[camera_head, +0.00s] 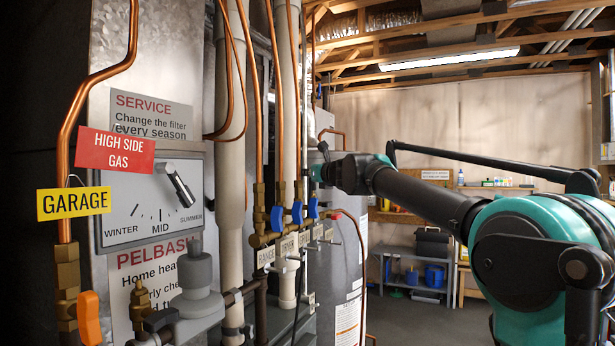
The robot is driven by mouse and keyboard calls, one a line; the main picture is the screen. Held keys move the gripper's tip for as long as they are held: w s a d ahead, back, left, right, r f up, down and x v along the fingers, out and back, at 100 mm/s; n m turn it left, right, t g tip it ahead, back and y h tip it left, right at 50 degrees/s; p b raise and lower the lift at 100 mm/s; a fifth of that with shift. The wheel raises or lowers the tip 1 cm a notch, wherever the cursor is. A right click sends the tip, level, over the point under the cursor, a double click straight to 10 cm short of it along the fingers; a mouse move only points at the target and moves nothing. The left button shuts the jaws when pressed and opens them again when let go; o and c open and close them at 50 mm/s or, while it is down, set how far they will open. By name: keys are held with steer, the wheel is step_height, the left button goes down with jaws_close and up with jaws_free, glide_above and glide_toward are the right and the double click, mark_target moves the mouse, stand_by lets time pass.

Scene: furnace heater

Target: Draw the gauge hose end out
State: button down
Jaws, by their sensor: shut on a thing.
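My arm reaches in from the right to the pipes at the middle of the head view. My gripper (319,170) is at its far end, small and dark with a teal patch, beside the upright pipes and above the valve row. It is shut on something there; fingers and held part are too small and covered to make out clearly.
Blue-handled valves (297,212) with white tags stand close below my gripper. Copper pipes rise around them. A grey tank (341,270) stands behind. At the left are a WINTER–SUMMER dial (153,200), a yellow GARAGE tag (74,203) and an orange valve handle (89,317).

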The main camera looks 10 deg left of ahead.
steer(key=shift+r, duration=1)
steer(key=shift+r, duration=0.1)
steer(key=shift+r, duration=1.9)
steer(key=shift+d+f, duration=0.1)
